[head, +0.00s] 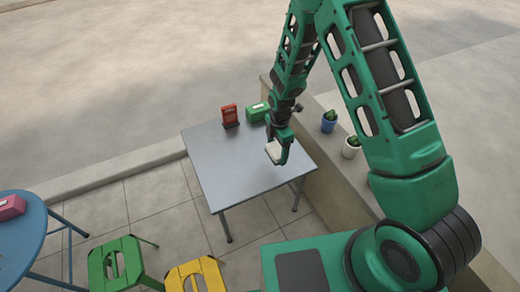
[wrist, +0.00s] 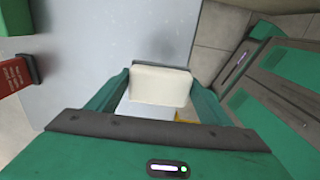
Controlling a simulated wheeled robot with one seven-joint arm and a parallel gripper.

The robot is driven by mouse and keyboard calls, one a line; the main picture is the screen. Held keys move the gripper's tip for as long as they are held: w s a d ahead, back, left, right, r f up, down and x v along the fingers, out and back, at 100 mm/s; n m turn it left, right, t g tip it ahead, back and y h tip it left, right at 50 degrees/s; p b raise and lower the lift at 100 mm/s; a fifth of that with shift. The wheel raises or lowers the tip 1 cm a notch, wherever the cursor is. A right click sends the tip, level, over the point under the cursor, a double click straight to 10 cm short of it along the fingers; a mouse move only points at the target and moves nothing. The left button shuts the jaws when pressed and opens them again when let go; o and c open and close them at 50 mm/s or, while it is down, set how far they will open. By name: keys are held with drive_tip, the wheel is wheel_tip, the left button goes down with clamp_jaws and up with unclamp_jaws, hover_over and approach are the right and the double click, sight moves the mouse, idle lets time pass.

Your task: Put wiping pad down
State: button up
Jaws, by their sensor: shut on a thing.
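The wiping pad (wrist: 160,86) is a cream-white block. My gripper (wrist: 158,90) is shut on it, with one green finger at each side in the wrist view. In the head view my gripper (head: 278,153) holds the pad (head: 273,151) over the right part of the grey table (head: 222,164). The pad looks to be above the tabletop, but I cannot tell how large the gap is.
A red card holder (head: 230,116) and a green box (head: 257,112) stand at the table's far edge. A ledge with potted plants (head: 328,122) runs along the right. Green (head: 115,262) and yellow (head: 196,272) stools stand in front. The tabletop's left and middle are clear.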

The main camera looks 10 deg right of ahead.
hover_over(291, 157)
wheel_tip(291, 157, down, 6)
drive_tip(key=shift+w+f, duration=0.1)
drive_tip(key=shift+f, duration=0.15)
drive_tip(key=shift+d+f, duration=0.1)
drive_tip(key=shift+f, duration=1.95)
drive_tip(key=shift+f, duration=0.1)
drive_tip(key=o, duration=1)
drive_tip(key=shift+c, duration=0.2)
drive_tip(key=shift+o, duration=0.3)
wheel_tip(291, 157, up, 12)
drive_tip(key=shift+r, duration=0.2)
